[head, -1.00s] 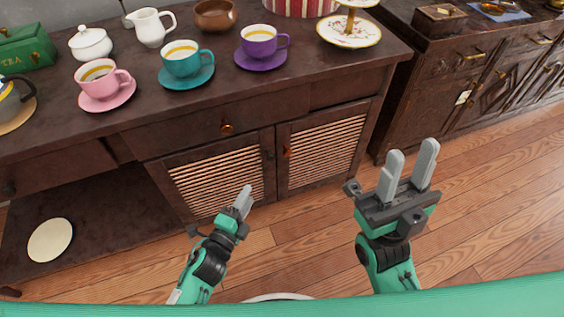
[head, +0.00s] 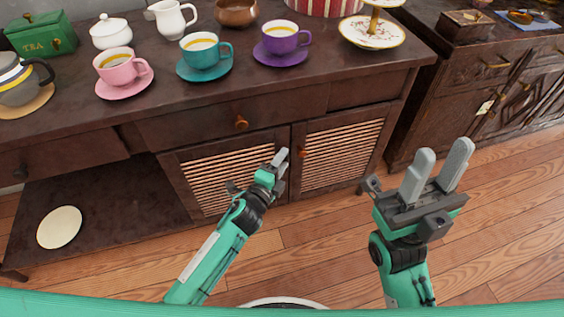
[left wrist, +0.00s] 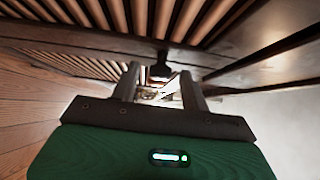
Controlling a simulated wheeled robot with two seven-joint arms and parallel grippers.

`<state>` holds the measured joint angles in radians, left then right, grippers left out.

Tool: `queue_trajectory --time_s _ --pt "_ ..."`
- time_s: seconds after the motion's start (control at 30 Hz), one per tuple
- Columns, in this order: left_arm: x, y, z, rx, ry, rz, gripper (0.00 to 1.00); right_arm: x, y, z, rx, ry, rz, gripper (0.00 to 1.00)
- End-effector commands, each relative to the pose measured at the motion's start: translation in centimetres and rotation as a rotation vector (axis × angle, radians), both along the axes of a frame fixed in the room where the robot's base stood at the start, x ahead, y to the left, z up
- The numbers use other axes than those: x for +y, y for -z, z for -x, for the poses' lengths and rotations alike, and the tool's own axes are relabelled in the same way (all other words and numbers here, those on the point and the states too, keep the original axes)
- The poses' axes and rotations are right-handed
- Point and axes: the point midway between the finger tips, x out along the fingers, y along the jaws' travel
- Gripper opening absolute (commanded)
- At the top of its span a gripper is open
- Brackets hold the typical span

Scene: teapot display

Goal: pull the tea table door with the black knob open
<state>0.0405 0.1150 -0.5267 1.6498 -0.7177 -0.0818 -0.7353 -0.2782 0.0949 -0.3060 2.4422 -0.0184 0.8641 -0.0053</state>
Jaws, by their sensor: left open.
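The dark wooden tea table (head: 320,82) has two slatted doors side by side. My left gripper (head: 279,158) is in front of the inner edge of the left door (head: 215,180), open, and hides that door's black knob in the head view. In the left wrist view a small dark knob (left wrist: 160,70) shows between the open fingers (left wrist: 162,84), close to their tips; contact cannot be told. The right door (head: 342,150) has a copper-coloured knob (head: 303,153). Both doors look shut. My right gripper (head: 437,165) is open and empty, right of the doors.
Cups on saucers, such as the purple cup (head: 281,37), stand on the tabletop. A drawer with an orange-brown knob (head: 241,122) is above the doors. A pale round plate (head: 60,227) lies on the lower left shelf. A carved cabinet (head: 500,75) stands at right; wooden floor is clear in front.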

Motion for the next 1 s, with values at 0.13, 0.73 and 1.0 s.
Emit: queue_trajectory --time_s 0.13,0.73,1.0 --pt "-0.25 0.05 -0.52 0.001 -0.001 0.0 0.46 -0.01 -0.3 0.02 -0.014 0.0 -0.001 0.36" --pt "-0.25 0.03 -0.54 0.001 -0.001 0.0 0.0 -0.01 -0.21 -0.05 -0.008 0.001 -0.004 0.36" --pt "0.16 -0.04 -0.04 0.002 0.014 -0.002 0.0 0.0 -0.55 -0.1 -0.006 0.001 -0.004 0.36"
